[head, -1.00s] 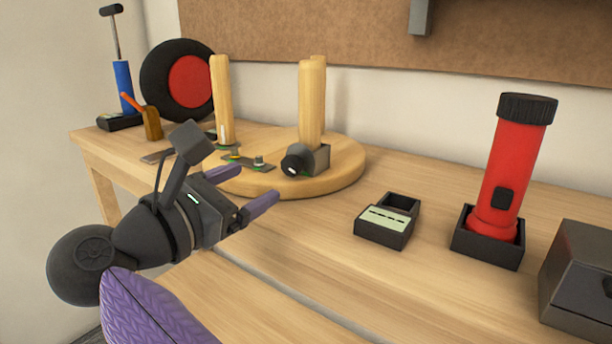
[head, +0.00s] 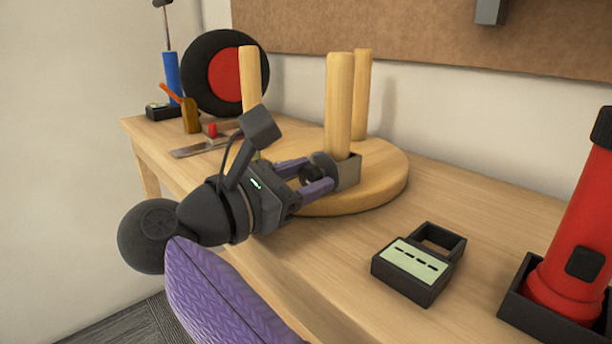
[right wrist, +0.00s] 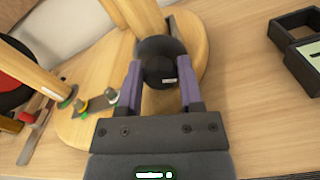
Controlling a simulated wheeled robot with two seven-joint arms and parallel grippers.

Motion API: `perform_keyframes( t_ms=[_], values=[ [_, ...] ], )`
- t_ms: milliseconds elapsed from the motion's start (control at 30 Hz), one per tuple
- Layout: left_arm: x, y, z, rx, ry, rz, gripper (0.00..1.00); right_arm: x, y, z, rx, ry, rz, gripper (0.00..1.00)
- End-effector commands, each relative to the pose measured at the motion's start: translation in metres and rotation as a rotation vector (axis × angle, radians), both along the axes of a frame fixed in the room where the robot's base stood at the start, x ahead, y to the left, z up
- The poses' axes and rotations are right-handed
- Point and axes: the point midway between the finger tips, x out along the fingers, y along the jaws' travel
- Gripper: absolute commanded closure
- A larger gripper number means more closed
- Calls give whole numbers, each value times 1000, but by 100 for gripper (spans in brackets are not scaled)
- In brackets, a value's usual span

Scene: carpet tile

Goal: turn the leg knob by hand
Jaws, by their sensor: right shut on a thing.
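The black leg knob (head: 321,167) sits on a grey metal bracket (head: 348,172) at the foot of a wooden leg (head: 338,105). The leg stands upright on a round wooden board (head: 385,180). My right gripper (head: 312,176) is shut on the knob, one purple finger on each side of it. In the right wrist view the knob (right wrist: 160,62) shows between the fingers, with a small white mark on its face. Part of the knob and bracket is hidden behind the gripper in the head view. My left gripper is not in view.
Other wooden legs (head: 361,95) stand on the board. A black box with a pale display (head: 411,268) and a red flashlight (head: 570,270) in a black holder stand to the right. A wheel (head: 208,82) and tools are at the back left.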

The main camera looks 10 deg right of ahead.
Motion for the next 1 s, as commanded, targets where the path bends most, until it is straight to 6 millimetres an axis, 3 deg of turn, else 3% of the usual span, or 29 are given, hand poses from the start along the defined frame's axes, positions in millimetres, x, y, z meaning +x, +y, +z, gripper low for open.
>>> perform_keyframes(
  t_ms=[67, 367, 700, 1000],
  values=[
    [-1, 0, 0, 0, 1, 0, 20, 0, 0, 0, 0, 0, 0, 100],
    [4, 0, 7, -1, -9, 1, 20, -1, 0, 3, -18, 24, 0, 100],
    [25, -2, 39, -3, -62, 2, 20, -1, 0, 8, -144, 197, 0, 100],
    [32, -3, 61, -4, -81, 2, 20, 0, 1, 5, -269, 367, 0, 100]
  ],
)
